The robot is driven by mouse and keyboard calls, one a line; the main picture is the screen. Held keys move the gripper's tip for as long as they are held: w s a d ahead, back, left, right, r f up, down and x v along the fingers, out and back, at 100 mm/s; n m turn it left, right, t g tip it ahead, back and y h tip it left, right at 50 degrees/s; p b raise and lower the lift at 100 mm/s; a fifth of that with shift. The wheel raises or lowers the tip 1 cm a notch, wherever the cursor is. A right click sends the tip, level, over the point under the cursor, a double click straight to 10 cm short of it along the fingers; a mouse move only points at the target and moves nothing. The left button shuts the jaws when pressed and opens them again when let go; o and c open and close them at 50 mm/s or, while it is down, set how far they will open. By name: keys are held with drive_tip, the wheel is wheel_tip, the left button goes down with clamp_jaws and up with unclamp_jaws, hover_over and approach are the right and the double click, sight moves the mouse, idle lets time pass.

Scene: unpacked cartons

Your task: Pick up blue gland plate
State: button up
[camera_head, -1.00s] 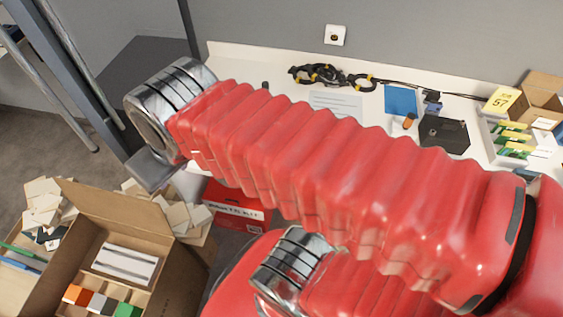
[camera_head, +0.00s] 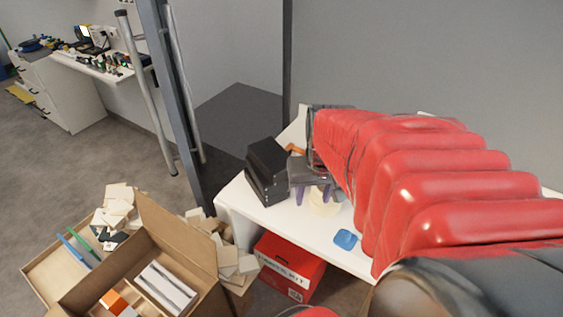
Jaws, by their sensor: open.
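A small blue flat piece with rounded corners (camera_head: 345,239) lies on the white table near its front edge; it may be the blue gland plate, but its details are too small to tell. My gripper (camera_head: 314,193) has dark jaws with purple fingertips pointing down. It is open, above the table, up and to the left of the blue piece in the picture and apart from it. A cream round thing (camera_head: 323,208) shows just below and between the fingertips; I cannot tell whether they touch it. My red arm hides the table to the right.
Black stacked boxes (camera_head: 267,172) stand on the white table (camera_head: 250,207) left of my gripper. A red carton (camera_head: 289,267) sits on the floor under the table's front edge. An open cardboard box (camera_head: 130,268) is at the lower left. A grey upright post (camera_head: 180,110) rises left of the table.

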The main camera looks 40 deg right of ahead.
drive_tip(key=s+d+f+m, duration=0.1)
drive_tip(key=s+d+f, duration=0.1)
drive_tip(key=d, duration=0.3)
drive_tip(key=s+d+f+m+g, duration=0.1)
drive_tip(key=s+d+f+m, duration=0.1)
drive_tip(key=s+d+f, duration=0.1)
drive_tip(key=d+f, duration=0.1)
drive_tip(key=d, duration=0.1)
drive_tip(key=shift+s+d+f, duration=0.3)
drive_tip(key=shift+s+d, duration=0.05)
drive_tip(key=shift+d, duration=0.05)
drive_tip(key=shift+f, duration=0.1)
hover_over(348, 233)
drive_tip(key=shift+s+a+f, duration=0.1)
drive_tip(key=shift+f, duration=2)
drive_tip(key=shift+a+f, duration=0.1)
drive_tip(key=shift+f, duration=2)
drive_tip(key=shift+f, duration=0.1)
drive_tip(key=shift+d+f, duration=0.1)
drive_tip(key=shift+f, duration=2.4)
drive_tip(key=shift+c, duration=0.3)
clamp_jaws()
